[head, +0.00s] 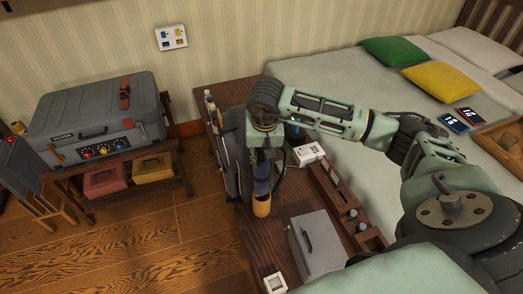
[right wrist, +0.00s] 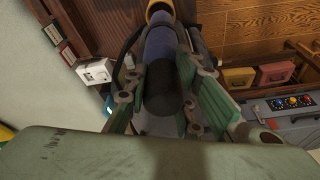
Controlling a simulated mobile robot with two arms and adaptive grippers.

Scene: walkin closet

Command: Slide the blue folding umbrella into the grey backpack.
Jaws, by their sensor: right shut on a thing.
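The blue umbrella (head: 262,187) is folded and hangs roughly upright, with a yellow-orange lower end. My right gripper (head: 263,168) is shut on it from above. In the right wrist view the umbrella (right wrist: 160,55) runs between the two fingers (right wrist: 165,90), its dark end towards the camera and its yellow end farther off. The grey backpack (head: 231,150) stands on the wooden bench, just left of the gripper and partly hidden by my arm. The umbrella is in front of the backpack, and its yellow end shows outside it. The backpack's opening cannot be made out. My left gripper is out of view.
The wooden bench (head: 297,204) also holds a grey box (head: 317,245), white small boxes (head: 308,152) and a dark wooden rack (head: 342,205). A bed (head: 365,85) lies behind it at right. A grey case (head: 97,120) stands on a table at left. Floor between is clear.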

